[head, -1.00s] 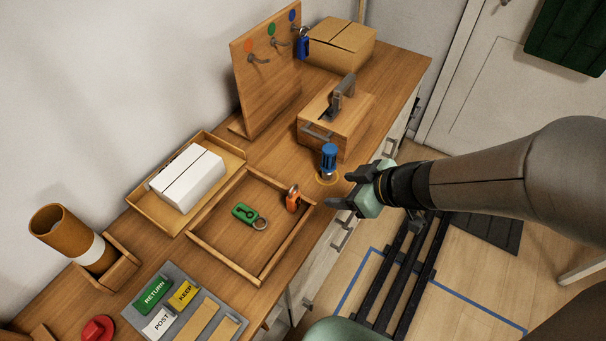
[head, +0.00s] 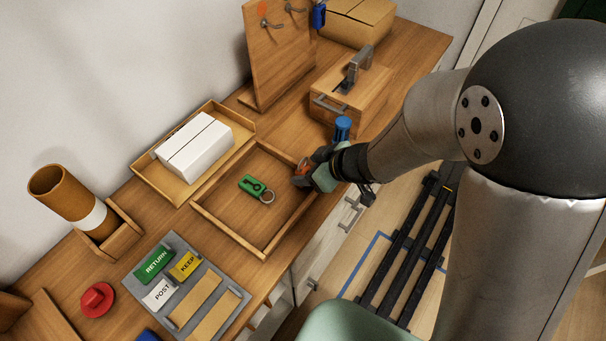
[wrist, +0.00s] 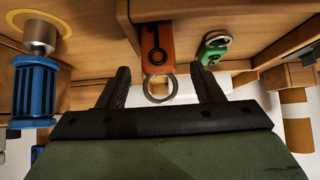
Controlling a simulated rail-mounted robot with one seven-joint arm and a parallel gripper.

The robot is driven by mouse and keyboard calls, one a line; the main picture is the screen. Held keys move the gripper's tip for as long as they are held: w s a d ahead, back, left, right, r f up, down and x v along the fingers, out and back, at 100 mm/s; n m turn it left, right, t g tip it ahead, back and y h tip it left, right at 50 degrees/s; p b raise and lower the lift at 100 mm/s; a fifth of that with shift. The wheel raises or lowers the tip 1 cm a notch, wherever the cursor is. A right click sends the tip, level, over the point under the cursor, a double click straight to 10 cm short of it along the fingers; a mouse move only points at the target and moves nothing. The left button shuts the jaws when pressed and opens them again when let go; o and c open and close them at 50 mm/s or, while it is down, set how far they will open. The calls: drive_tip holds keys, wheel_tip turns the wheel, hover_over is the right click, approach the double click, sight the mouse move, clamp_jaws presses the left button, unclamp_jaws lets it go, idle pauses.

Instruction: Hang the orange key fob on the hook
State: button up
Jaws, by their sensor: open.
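The orange key fob (wrist: 157,47) is at the right edge of the wooden tray, with its metal ring (wrist: 160,88) toward me in the wrist view. In the head view the fob (head: 303,169) is partly hidden by my gripper (head: 307,168). My gripper (wrist: 161,88) is open, with one finger on each side of the ring in the wrist view; I cannot tell whether they touch it. The hook board (head: 278,55) stands at the back, with a hook (head: 270,24) under an orange dot (head: 263,7). A blue fob (head: 319,15) hangs at its right.
A green fob (head: 252,185) lies in the wooden tray (head: 228,236). A blue-handled tool (head: 342,128) stands close by my gripper, also in the wrist view (wrist: 34,92). A wooden box with a handle (head: 350,98) stands between tray and cardboard box (head: 360,20).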

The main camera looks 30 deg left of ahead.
sight(305, 169)
drive_tip(key=shift+x, duration=1.55)
drive_tip(key=c, duration=1.1)
drive_tip(key=shift+o, duration=0.2)
drive_tip(key=shift+w+r, duration=0.1)
drive_tip(key=shift+r, duration=0.1)
